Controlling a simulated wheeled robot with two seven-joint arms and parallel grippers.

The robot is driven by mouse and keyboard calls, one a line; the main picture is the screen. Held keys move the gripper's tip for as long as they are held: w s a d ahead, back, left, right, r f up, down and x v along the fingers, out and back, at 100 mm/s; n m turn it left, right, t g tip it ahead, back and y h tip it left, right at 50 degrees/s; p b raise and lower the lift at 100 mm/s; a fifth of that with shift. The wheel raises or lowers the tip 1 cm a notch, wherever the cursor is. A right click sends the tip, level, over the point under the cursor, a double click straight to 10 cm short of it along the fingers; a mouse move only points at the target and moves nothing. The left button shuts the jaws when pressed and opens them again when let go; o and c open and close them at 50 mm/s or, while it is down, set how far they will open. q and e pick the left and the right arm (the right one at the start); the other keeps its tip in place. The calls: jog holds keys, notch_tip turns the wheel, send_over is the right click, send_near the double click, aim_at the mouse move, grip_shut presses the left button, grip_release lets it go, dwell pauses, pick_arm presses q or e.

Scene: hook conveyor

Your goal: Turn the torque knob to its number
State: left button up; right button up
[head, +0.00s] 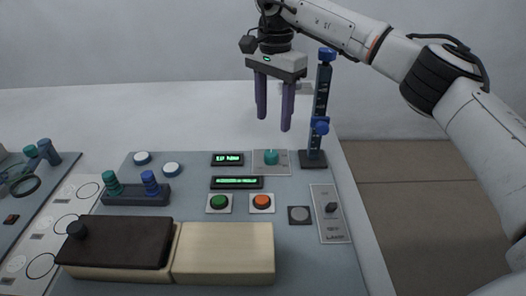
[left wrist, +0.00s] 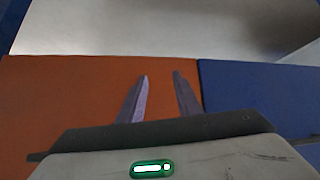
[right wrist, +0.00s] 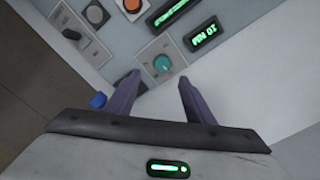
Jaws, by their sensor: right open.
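The torque knob is a small teal knob (head: 271,157) on a square grey plate, right of a green-lit display (head: 228,159) on the panel. The display seems to read "10 Nm". The knob also shows in the right wrist view (right wrist: 162,64), ahead of the fingertips and apart from them. My right gripper (head: 273,122) is open and empty, pointing down above the knob; it also shows in the right wrist view (right wrist: 158,80). My left gripper (left wrist: 160,75) shows only in the left wrist view, its fingers apart with nothing between them, over an orange and blue surface.
A dark post with blue knobs (head: 321,90) stands just right of my right gripper. A second display (head: 237,182), a green button (head: 219,202), an orange-red button (head: 262,202) and a lever switch (head: 331,207) lie nearer. A dark-lidded box (head: 115,240) stands front left.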

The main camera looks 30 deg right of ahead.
aim_at(271, 153)
jog(key=f, duration=1.1)
jog(key=shift+w+f, duration=0.15)
jog(key=shift+w, duration=0.15)
pick_arm(q)
jog(key=shift+w+f, duration=0.35)
jog(key=shift+f, duration=0.05)
pick_arm(e)
jog(key=shift+c, duration=0.7)
jog(key=c, duration=0.9)
pick_arm(q)
jog(key=shift+r, duration=0.1)
